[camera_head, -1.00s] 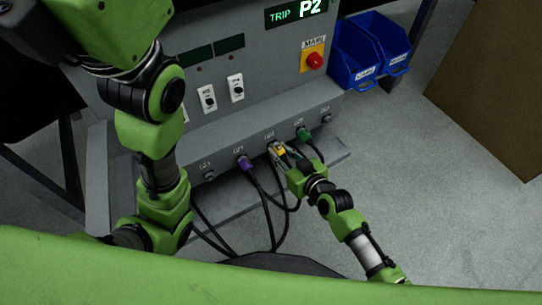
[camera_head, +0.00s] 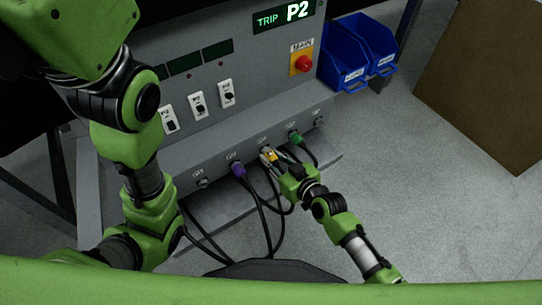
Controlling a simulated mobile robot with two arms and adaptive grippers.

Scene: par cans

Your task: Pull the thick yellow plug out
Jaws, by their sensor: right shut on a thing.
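The thick yellow plug (camera_head: 271,155) is at the socket row on the sloping front ledge of the grey panel. My right gripper (camera_head: 274,160) is shut on it, and the fingers hide part of it. I cannot tell how deep the plug sits in its socket. A purple plug (camera_head: 238,170) is to its left and a green plug (camera_head: 297,138) to its right, each with a black cable. My left arm (camera_head: 146,180) rises at the left of the view; its gripper is out of the picture.
The panel has a TRIP P2 display (camera_head: 283,17), a red MAIN button (camera_head: 303,62) and several white switches (camera_head: 198,105). Blue bins (camera_head: 345,58) stand at the right. Black cables (camera_head: 263,215) hang below the ledge. The floor at the right is clear up to a brown board (camera_head: 490,85).

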